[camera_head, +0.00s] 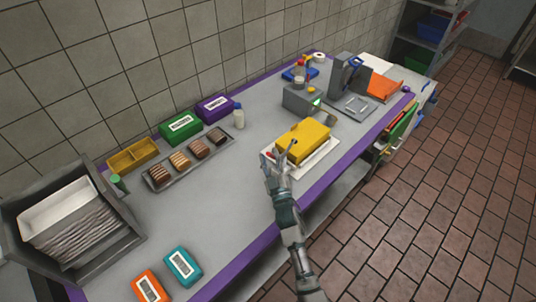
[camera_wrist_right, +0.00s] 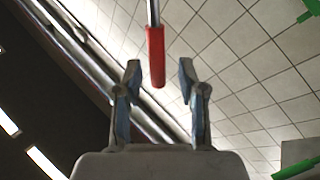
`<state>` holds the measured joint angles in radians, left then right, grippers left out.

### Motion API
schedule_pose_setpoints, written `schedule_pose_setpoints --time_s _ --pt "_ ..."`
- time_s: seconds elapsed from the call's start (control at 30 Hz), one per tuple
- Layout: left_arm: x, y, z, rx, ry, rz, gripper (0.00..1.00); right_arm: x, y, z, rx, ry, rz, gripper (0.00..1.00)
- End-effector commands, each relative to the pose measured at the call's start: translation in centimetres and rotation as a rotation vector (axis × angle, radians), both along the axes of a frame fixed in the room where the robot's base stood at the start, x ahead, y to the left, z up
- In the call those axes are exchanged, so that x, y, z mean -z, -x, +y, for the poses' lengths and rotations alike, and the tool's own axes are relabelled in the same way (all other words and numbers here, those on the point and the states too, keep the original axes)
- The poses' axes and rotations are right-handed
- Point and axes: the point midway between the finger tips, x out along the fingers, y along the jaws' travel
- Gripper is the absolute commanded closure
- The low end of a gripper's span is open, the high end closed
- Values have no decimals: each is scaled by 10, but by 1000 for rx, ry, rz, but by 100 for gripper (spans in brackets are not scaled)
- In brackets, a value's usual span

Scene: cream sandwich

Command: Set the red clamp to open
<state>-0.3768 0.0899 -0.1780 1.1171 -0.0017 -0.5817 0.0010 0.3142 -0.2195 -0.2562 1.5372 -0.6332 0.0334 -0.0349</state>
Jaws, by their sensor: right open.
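The red clamp handle (camera_wrist_right: 155,57) shows in the right wrist view as a red grip on a metal rod. Its lower end lies between my open right fingers (camera_wrist_right: 160,78) in the picture, with a gap on both sides; its depth is hard to tell. In the head view a small red tip (camera_head: 268,155) shows beside my right gripper (camera_head: 279,156), at the left end of a yellow block-shaped fixture (camera_head: 306,139) on a white board (camera_head: 323,159). The rest of the clamp is hidden or too small to make out. My left gripper is out of view.
A grey machine (camera_head: 301,99) stands behind the yellow fixture. Green (camera_head: 181,124) and purple (camera_head: 214,108) boxes line the wall, with a tray of stacked snacks (camera_head: 158,187) in front. Teal (camera_head: 183,266) and orange (camera_head: 150,286) packs lie near the front. The counter's middle is clear.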

Motion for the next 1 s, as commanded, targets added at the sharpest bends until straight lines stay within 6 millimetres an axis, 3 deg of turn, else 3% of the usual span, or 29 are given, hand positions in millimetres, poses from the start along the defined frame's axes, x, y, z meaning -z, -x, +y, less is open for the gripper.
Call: schedule_pose_setpoints --time_s 0.4,0.6,0.87,1.0 --pt "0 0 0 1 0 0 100 30 79 -21 -1 1 3 59" --pt "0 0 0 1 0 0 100 35 94 -25 -2 1 2 59" --pt "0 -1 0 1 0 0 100 35 95 -25 -2 1 1 59" --pt "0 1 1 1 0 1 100 35 95 -27 -7 -17 10 94"
